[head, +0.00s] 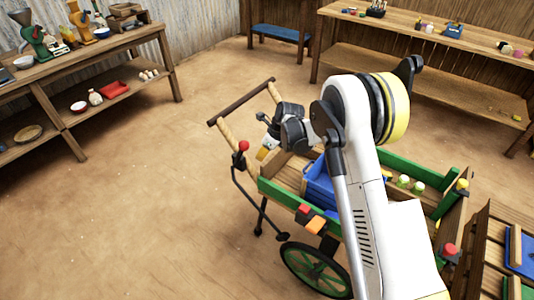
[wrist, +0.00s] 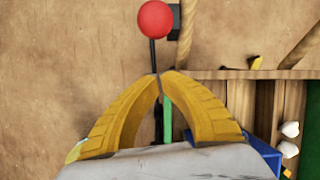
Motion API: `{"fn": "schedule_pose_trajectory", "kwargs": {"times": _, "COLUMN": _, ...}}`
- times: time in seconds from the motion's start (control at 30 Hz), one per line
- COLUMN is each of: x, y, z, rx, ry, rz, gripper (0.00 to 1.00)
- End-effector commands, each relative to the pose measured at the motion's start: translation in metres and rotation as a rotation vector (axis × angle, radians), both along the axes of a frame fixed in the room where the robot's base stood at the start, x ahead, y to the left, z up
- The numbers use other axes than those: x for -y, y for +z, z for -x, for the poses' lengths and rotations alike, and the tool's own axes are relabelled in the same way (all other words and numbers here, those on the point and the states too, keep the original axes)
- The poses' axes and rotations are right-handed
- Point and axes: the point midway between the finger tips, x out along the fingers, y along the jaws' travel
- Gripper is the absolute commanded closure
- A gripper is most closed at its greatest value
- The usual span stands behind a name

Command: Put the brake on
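The brake looks to be the dark lever with a red knob (head: 243,146) at the cart's near left side. Its rod runs down from the knob, bends, and ends low by the wheel. In the wrist view the red knob (wrist: 155,20) sits just beyond my fingertips, and its thin rod passes down behind them. My gripper (wrist: 162,75) has its yellow fingers together at the tips, with nothing seen between them. In the head view my gripper (head: 266,152) is above the cart's handle end, to the right of the knob and apart from it.
The wooden cart (head: 280,187) with green rails holds a blue bin (head: 320,185) and small jars. Its push handle (head: 240,102) stands behind the lever. Shelved tables (head: 100,50) stand at left and back right (head: 440,30). Floor to the left is clear.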

Motion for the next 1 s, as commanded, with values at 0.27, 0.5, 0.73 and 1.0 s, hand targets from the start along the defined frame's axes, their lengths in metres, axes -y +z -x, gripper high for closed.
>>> {"fn": "schedule_pose_trajectory", "kwargs": {"times": 0.27, "x": -0.027, "y": 0.007, "z": -0.014, "rx": 0.001, "ry": 0.002, "rz": 0.000, "gripper": 1.00}}
{"fn": "schedule_pose_trajectory", "kwargs": {"times": 0.5, "x": -0.029, "y": 0.009, "z": -0.015, "rx": 0.001, "ry": 0.002, "rz": 0.000, "gripper": 1.00}}
{"fn": "schedule_pose_trajectory", "kwargs": {"times": 0.73, "x": -0.030, "y": 0.010, "z": -0.016, "rx": -0.002, "ry": 0.002, "rz": 0.004, "gripper": 1.00}}
{"fn": "schedule_pose_trajectory", "kwargs": {"times": 1.0, "x": -0.035, "y": 0.016, "z": -0.019, "rx": -0.033, "ry": 0.002, "rz": 0.043, "gripper": 1.00}}
